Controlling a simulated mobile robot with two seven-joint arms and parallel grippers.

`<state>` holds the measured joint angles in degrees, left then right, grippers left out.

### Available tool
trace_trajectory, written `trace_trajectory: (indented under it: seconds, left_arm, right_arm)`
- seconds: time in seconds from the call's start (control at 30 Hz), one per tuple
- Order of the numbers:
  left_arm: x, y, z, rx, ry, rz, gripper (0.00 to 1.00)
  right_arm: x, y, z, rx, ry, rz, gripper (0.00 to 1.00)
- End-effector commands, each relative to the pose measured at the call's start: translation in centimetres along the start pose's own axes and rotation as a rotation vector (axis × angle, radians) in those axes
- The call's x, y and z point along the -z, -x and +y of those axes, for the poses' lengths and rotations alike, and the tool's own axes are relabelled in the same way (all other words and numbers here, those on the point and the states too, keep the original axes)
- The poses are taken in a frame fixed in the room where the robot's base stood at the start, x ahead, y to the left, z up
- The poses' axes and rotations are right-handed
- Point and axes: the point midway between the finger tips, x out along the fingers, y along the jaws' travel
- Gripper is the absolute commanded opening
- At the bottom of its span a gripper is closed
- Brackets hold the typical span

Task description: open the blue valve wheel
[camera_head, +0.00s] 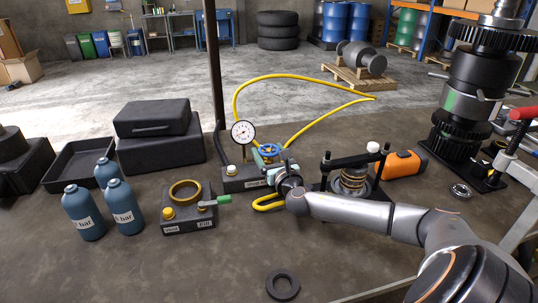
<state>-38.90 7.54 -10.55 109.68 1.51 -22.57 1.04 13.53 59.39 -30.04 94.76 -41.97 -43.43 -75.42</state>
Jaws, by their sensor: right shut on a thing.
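The blue valve wheel (270,150) sits on top of a valve block (243,179) near the middle of the bench. A pressure gauge (243,133) stands just left of it, and a yellow hose (236,95) loops up behind it. My right arm reaches in from the lower right. My right gripper (272,161) is at the front of the wheel, with its jaws shut at the wheel's near side. The exact contact is small and partly hidden by the gripper itself. My left gripper does not show.
Left of the valve are a block with a brass ring (186,190) and green-handled lever, several blue bottles (84,214) and black cases (160,150). A clamp fixture (352,178), an orange tool (401,164) and a gear stack (465,105) stand right. A black ring (282,285) lies in front.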

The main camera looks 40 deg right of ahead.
Motion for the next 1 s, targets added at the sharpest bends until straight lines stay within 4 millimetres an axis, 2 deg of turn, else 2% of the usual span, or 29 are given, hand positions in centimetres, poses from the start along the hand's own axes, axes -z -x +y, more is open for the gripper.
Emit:
trace_trajectory:
  seconds: [0.3,0.8,0.83,1.0]
  left_arm:
    - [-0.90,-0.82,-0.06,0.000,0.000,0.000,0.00]
    - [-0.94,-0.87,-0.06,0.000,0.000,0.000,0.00]
    - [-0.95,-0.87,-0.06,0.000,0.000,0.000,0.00]
    - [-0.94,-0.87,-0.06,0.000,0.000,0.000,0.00]
  right_arm:
    - [0.23,0.03,0.02,-0.111,0.000,0.002,0.24]
    - [0.05,0.01,0.06,-0.128,-0.002,0.000,0.24]
    - [0.05,0.00,0.06,-0.128,-0.002,0.000,0.82]
    - [0.03,-0.01,0.05,-0.127,-0.002,0.000,1.00]
